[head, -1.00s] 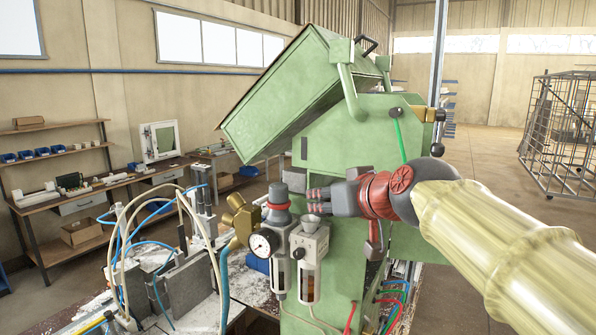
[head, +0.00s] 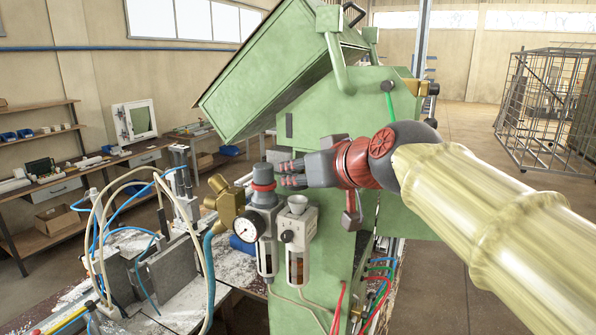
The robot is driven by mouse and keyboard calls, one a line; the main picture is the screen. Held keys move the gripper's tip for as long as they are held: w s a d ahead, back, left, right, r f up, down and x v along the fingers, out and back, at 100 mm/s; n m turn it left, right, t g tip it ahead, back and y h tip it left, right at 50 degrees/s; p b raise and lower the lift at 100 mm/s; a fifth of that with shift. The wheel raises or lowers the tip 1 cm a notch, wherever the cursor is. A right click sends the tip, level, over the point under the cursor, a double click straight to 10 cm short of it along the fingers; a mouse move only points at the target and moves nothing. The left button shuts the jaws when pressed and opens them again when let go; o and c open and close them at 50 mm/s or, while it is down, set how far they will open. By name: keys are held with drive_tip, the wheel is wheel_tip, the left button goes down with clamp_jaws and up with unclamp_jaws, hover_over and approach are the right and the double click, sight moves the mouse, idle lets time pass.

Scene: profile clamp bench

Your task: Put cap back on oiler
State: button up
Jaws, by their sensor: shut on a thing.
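The oiler (head: 298,228) is the right-hand pale grey unit on the front of the green machine, with a clear bowl of amber liquid below. A small funnel-shaped piece (head: 297,204) stands on its top. My gripper (head: 284,175) is shut, pointing left, above the oiler and a little left of the funnel-shaped piece. Its fingertips come close to the dark knob of the regulator beside it; I cannot tell whether they touch. The cap in the fingers is too small and too covered to make out.
The regulator (head: 263,173) with its dark knob, red ring and gauge (head: 247,229) stands close on the oiler's left. A brass fitting (head: 228,200) sits further left. The green machine (head: 330,135) rises just behind. Hoses (head: 205,270) loop over the bench at left.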

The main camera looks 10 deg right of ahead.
sight(300, 187)
drive_tip(key=shift+f+b, duration=0.3)
drive_tip(key=shift+b, duration=0.15)
drive_tip(key=shift+d+f+b, duration=0.1)
drive_tip(key=shift+f+b, duration=0.25)
drive_tip(key=shift+b, duration=0.1)
drive_tip(key=shift+f+b, duration=0.25)
drive_tip(key=shift+b, duration=0.05)
clamp_jaws()
drive_tip(key=shift+f+m+b, duration=0.25)
drive_tip(key=shift+m+b, duration=0.05)
drive_tip(key=shift+b, duration=0.05)
drive_tip(key=shift+s+f+b, duration=0.1)
drive_tip(key=shift+f+b, duration=0.2)
drive_tip(key=shift+f, duration=0.1)
drive_tip(key=shift+r, duration=0.75)
idle(0.5)
drive_tip(key=shift+f+b, duration=0.4)
drive_tip(key=shift+b, duration=0.65)
idle(0.7)
idle(0.3)
